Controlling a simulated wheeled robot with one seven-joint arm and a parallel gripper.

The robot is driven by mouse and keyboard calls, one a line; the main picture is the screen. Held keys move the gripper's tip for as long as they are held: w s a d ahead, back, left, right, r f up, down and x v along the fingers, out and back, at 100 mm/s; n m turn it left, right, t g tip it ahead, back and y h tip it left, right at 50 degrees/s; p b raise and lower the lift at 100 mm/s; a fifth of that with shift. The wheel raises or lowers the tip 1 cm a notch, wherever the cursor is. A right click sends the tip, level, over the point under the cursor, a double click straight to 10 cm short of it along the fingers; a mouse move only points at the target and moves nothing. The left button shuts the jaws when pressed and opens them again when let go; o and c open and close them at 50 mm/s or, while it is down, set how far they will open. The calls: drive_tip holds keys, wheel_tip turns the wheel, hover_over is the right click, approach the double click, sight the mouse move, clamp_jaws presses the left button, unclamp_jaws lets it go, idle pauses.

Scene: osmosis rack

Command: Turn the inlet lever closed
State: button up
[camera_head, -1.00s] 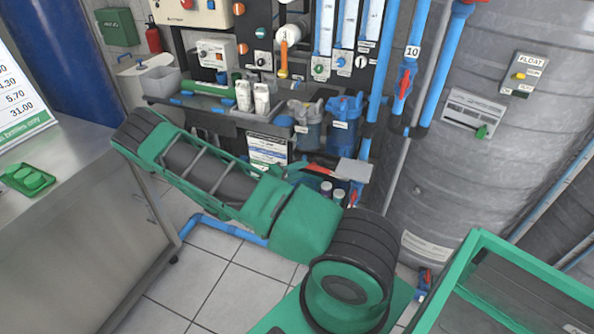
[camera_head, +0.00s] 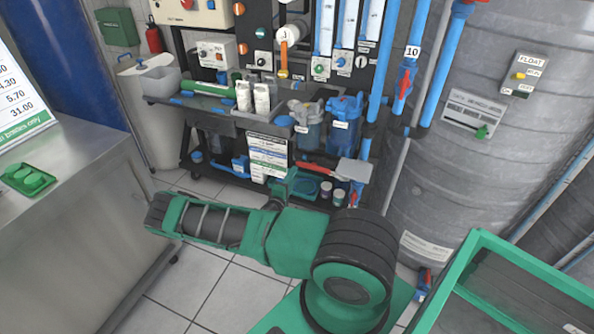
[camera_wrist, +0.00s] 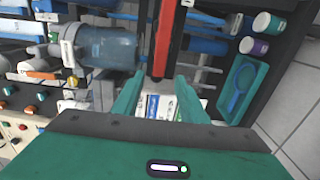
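A long red lever (camera_head: 316,168) shows low on the rack, left of a grey plate, in the head view. In the wrist view a red lever with dark edges (camera_wrist: 165,40) runs down from the top towards my gripper (camera_wrist: 160,95). My green fingers are apart, one on each side of the lever's near end in the picture. I cannot tell whether the end is between them in depth, and no contact shows. In the head view I cannot clearly make out my fingertips.
Blue filter housings (camera_head: 344,125) hang above the lever. Jars (camera_head: 327,190) and a green tray with a blue ring (camera_wrist: 240,90) lie beside it. A printed sign (camera_head: 267,158) hangs to the left.

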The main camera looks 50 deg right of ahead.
sight(300, 165)
drive_tip(key=x, duration=0.6)
drive_tip(key=shift+w+d, duration=0.15)
drive_tip(key=shift+d, duration=0.1)
clamp_jaws()
